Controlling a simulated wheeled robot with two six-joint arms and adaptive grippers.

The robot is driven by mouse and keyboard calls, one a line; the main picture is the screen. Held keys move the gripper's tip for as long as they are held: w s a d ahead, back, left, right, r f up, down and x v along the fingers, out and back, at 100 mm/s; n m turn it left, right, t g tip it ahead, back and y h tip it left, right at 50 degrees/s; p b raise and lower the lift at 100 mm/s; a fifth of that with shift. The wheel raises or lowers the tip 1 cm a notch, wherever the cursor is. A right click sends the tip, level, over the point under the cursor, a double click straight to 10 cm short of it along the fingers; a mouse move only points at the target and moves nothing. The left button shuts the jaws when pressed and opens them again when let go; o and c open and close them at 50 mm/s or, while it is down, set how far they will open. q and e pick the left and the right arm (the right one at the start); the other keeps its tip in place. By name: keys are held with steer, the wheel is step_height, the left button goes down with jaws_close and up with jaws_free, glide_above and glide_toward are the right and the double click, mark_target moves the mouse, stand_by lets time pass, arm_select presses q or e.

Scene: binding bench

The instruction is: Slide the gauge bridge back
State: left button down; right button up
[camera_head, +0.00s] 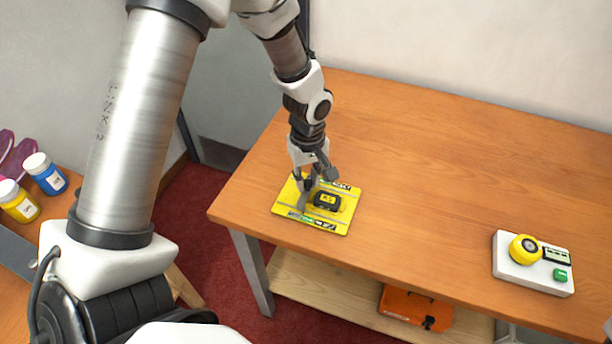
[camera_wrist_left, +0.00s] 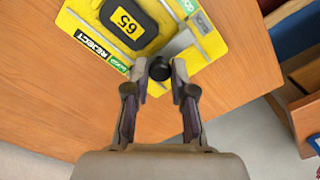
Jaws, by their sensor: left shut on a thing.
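A yellow gauge board (camera_head: 285,208) with printed labels lies flat at the left end of the wooden table. A black block (camera_head: 327,201) with a yellow label sits on it; in the left wrist view the block (camera_wrist_left: 132,22) is marked 65. My left gripper (camera_head: 305,190) points down over the board's left part. In the left wrist view its fingertips (camera_wrist_left: 159,78) are closed around a round black knob (camera_wrist_left: 159,68), which seems to belong to the gauge bridge. The rest of the bridge is hard to make out, partly hidden by the gripper. My right gripper is out of view.
A white control box (camera_head: 515,271) with a yellow knob and a green button stands at the table's right. The middle of the table (camera_head: 430,190) is clear. An orange case (camera_head: 412,306) lies on the lower shelf. Paint bottles (camera_head: 46,175) stand at the far left.

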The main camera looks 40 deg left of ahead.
arm_select(q)
steer(key=c, duration=1.1)
jaws_free()
steer(key=shift+d, duration=0.1)
steer(key=shift+o, duration=0.6)
steer(key=shift+s+a, duration=0.15)
steer(key=shift+a, duration=0.25)
steer(key=shift+d+r, duration=0.15)
steer(key=shift+r, duration=0.3)
step_height(320, 180, up, 11)
steer(key=shift+a, duration=0.2)
